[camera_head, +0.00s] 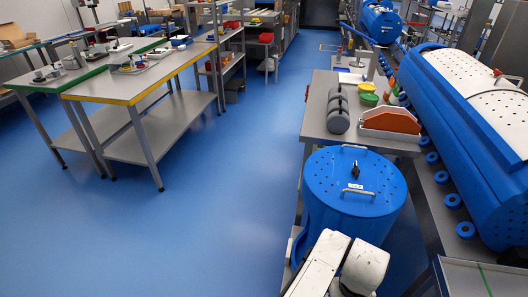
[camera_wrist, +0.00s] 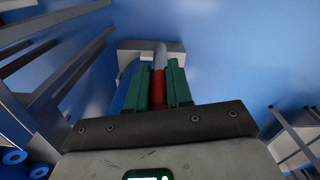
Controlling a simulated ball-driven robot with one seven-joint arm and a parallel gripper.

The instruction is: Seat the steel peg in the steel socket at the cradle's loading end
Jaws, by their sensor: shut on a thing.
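In the wrist view my gripper (camera_wrist: 158,80) has green fingers, shut on the steel peg (camera_wrist: 160,55). A red section of it shows between the fingers and its grey round end points away from me. A grey block (camera_wrist: 133,49) shows beside and behind the peg's end; I cannot tell whether it is the steel socket or whether the peg touches it. In the head view my white arm reaches toward a blue tub (camera_head: 352,210) with a perforated lid and handles. The gripper, peg and socket are not visible there; the tub and arm may hide them.
A grey bench (camera_head: 322,138) behind the tub bears grey rollers (camera_head: 339,108) and an orange-red and white piece (camera_head: 391,122). A long blue perforated drum (camera_head: 455,130) lies at the right. Blue floor (camera_head: 215,220) is clear at the left, up to a yellow-edged table (camera_head: 150,80).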

